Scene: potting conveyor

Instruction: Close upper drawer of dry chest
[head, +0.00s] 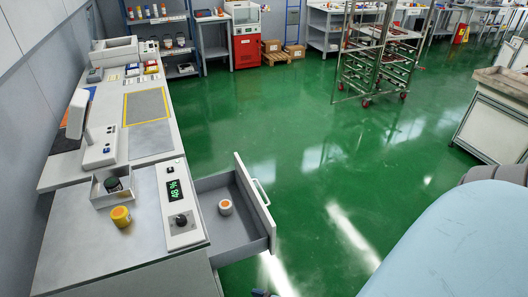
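The dry chest (110,235) stands at the lower left, a grey-topped cabinet with a white control panel (180,205) showing a green 48 % reading and a black knob. Its upper drawer (212,183) is pulled far out to the right. The drawer's white front (254,200) carries a pale bar handle (262,192). A small white jar with an orange top (225,207) stands inside the drawer. Neither gripper can be made out. A small dark piece at the bottom edge is too cut off to identify.
On the chest top are a yellow jar (121,216) and a small grey tray (101,190) holding a dark-lidded jar (113,185). A workbench (60,172) with instruments adjoins behind. Green floor (310,200) right of the drawer is clear. A wheeled rack (381,60) stands farther back.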

